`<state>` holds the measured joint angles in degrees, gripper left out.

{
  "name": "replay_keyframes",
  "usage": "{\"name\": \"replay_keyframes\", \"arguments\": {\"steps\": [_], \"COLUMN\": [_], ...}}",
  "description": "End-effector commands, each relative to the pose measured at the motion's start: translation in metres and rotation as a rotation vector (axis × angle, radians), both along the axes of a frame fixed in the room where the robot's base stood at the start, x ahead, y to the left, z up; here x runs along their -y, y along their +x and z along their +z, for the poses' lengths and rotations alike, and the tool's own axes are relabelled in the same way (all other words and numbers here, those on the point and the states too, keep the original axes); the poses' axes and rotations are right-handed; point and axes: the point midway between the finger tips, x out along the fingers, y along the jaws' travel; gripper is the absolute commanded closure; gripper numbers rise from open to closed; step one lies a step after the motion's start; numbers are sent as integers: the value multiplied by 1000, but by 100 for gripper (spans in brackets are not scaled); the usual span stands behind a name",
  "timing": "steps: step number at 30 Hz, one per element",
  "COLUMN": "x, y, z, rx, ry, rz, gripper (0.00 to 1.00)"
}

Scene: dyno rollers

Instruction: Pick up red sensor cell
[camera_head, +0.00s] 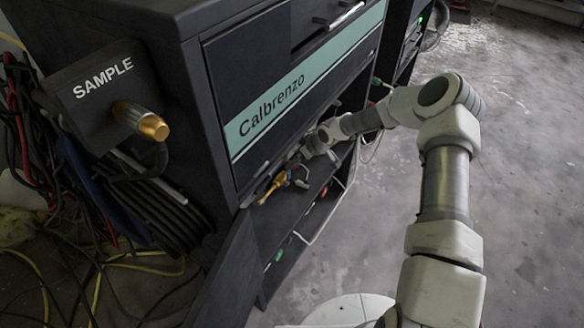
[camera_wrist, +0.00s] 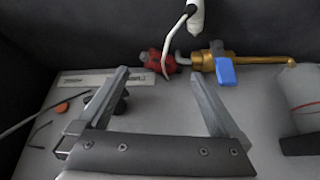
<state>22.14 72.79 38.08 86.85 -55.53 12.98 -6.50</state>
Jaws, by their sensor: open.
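A red knobbly part (camera_wrist: 157,62), the only mainly red piece I see and perhaps the sensor cell, lies at the back of the shelf in the wrist view. It sits beside a brass fitting with a blue handle (camera_wrist: 225,72), and I cannot tell if they are joined. My gripper (camera_wrist: 157,74) is open and empty, its two fingers pointing toward the red part, which shows between and beyond the tips. In the head view my arm reaches into the cabinet's shelf opening, and the brass fitting (camera_head: 273,187) shows there. The red part is not clear in that view.
A white curved tube (camera_wrist: 178,38) hangs down just above the red part. A pale container with a red line (camera_wrist: 300,90) stands at the right. A metal strip (camera_wrist: 85,80), an orange disc (camera_wrist: 61,108) and a black knob (camera_wrist: 121,103) lie left. The dark cabinet (camera_head: 190,120) encloses the shelf.

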Motion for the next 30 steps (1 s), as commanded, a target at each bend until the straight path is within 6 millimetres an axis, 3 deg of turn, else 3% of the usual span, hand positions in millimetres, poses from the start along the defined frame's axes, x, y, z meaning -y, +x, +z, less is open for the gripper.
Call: {"name": "replay_keyframes", "arguments": {"steps": [12,21,30], "x": [-19,-21,-21], "y": [14,16,16], "z": [-45,-46,-46], "rx": [-1,1,0], "ry": [2,1,0], "rz": [-1,0,0], "gripper": [0,0,54]}}
